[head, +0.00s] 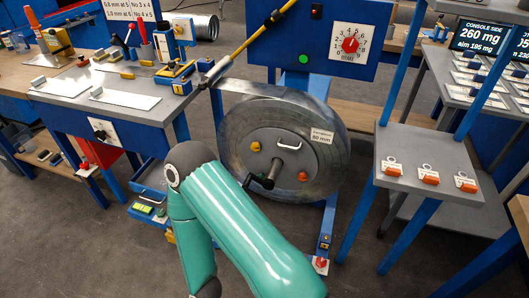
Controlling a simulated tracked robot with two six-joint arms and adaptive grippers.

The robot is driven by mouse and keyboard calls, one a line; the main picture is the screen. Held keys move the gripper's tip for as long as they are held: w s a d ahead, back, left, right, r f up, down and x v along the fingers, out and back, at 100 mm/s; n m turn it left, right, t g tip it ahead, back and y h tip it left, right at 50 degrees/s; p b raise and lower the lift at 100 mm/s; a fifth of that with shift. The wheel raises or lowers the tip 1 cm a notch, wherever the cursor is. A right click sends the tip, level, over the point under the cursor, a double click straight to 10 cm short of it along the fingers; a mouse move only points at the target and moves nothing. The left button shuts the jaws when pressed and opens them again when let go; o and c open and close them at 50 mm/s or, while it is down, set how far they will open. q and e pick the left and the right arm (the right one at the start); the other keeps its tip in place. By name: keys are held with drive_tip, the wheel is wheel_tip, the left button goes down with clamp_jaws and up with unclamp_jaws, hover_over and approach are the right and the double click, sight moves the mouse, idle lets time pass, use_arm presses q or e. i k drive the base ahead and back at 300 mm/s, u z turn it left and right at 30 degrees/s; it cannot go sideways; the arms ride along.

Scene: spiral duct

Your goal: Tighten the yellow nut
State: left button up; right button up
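The yellow nut (255,146) is a small knob on the upper left of the round grey hub plate (280,150), which sits in the middle of a large coil of metal strip (233,135). An orange nut (303,176) is on the lower right of the same plate. Neither gripper shows, and nothing covers the yellow nut.
A blue panel with a red dial (350,45) stands behind the coil. A workbench (105,125) with tools is at left. A small grey stand (425,155) with several orange-and-white clips is at right. A yellow bar (245,45) slants above the coil.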

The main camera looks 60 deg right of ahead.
sight(256, 147)
drive_tip(key=z, duration=0.65)
drive_tip(key=i, duration=0.3)
drive_tip(key=z, duration=0.8)
drive_tip(key=k, duration=0.75)
drive_tip(key=z, duration=0.15)
drive_tip(key=i, duration=0.7)
drive_tip(key=z, duration=0.05)
